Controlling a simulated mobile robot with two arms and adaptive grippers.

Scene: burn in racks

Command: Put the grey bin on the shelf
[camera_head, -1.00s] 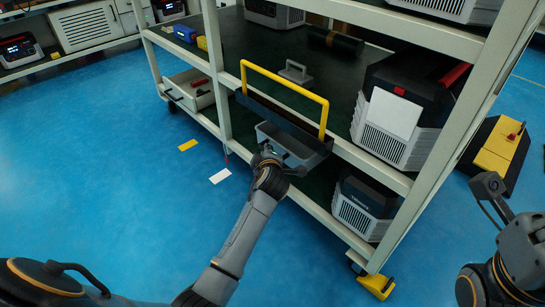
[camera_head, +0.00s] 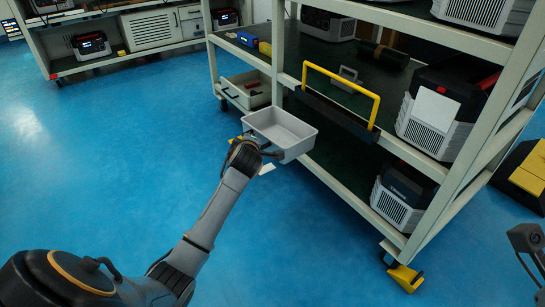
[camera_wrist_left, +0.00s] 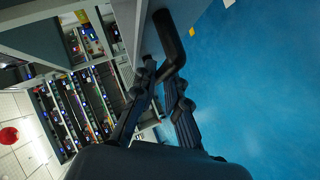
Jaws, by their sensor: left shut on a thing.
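The grey bin (camera_head: 281,133) is an open, empty-looking box in the head view. It hangs in the air in front of the rack, its far side close to an upright. My left gripper (camera_head: 270,153) is shut on the handle at its near side. The left wrist view shows my gripper fingers (camera_wrist_left: 160,75) at a dark bent handle (camera_wrist_left: 168,38); part of the bin's wall lies beside it. The rack's shelf (camera_head: 362,101) has a dark green top.
A black tote with a yellow handle (camera_head: 341,91) sits at the shelf's front edge. Grey-black units (camera_head: 430,122) stand on the right, with another below (camera_head: 402,198). A light open box (camera_head: 246,90) is on the lower left level. Open blue floor lies left.

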